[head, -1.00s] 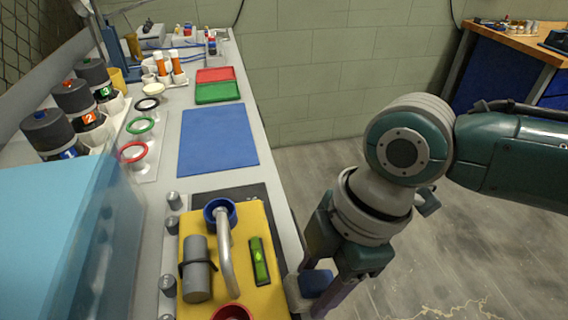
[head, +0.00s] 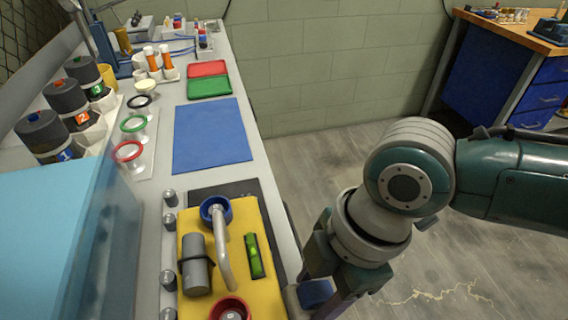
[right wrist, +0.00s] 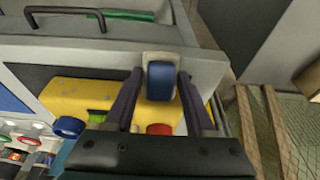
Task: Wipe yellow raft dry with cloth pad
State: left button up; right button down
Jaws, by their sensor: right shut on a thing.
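The yellow raft (head: 268,291) lies on a dark mat near the front of the bench. It carries a grey cylinder (head: 195,268), a bent grey pipe (head: 223,252), a green level (head: 253,256), a blue ring (head: 215,207) and a red ring (head: 231,309). The raft also shows in the right wrist view (right wrist: 75,96). My right gripper (head: 318,300) is shut on the blue cloth pad (right wrist: 160,82), beside the bench's right edge. The pad also shows partly in the head view (head: 315,291), apart from the raft's top. My left gripper is not in view.
A translucent blue tank (head: 60,240) stands left of the raft. Behind are a blue mat (head: 212,135), green and red trays (head: 210,86), ring stands (head: 128,152) and numbered canisters (head: 72,103). Small grey knobs (head: 169,222) line the raft's left side. The floor at right is open.

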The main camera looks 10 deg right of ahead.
jog(key=shift+w, duration=0.1)
jog(key=shift+w+f+b, duration=0.1)
jog(key=shift+w+b, duration=0.05)
jog(key=shift+b, duration=0.2)
jog(key=shift+w+b, duration=0.45)
jog(key=shift+w, duration=0.4)
jog(key=shift+w+a+b, duration=0.15)
jog(key=shift+w+b, duration=0.55)
jog(key=shift+w, duration=0.35)
